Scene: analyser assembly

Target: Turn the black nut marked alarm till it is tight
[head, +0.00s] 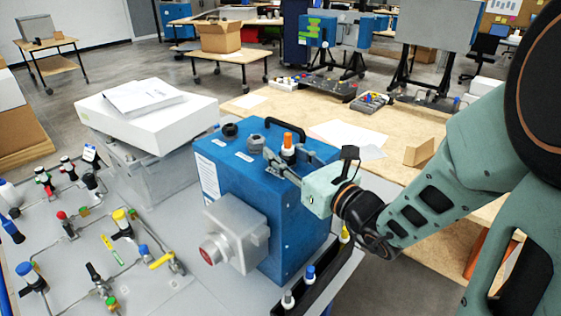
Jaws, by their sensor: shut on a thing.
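The blue analyser box (287,222) stands on the grey bench. A round black nut (230,130) sits at the back left of its top. A grey hexagonal fitting (255,144) stands to its right. The small labels are too small to read, so I cannot tell which part is marked alarm. My gripper (270,156) reaches in from the right, low over the top. Its fingertips are shut at or just beside the grey fitting. The part between them is too small and too hidden to name. The black nut at the back left is clear of the fingers.
An orange-capped fitting (288,148) stands close beside my fingers, with a black handle (285,129) behind. A grey housing (236,235) juts from the front. A black tray (318,283) of capped pieces lies front right. Pipework with valves (122,224) fills the left.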

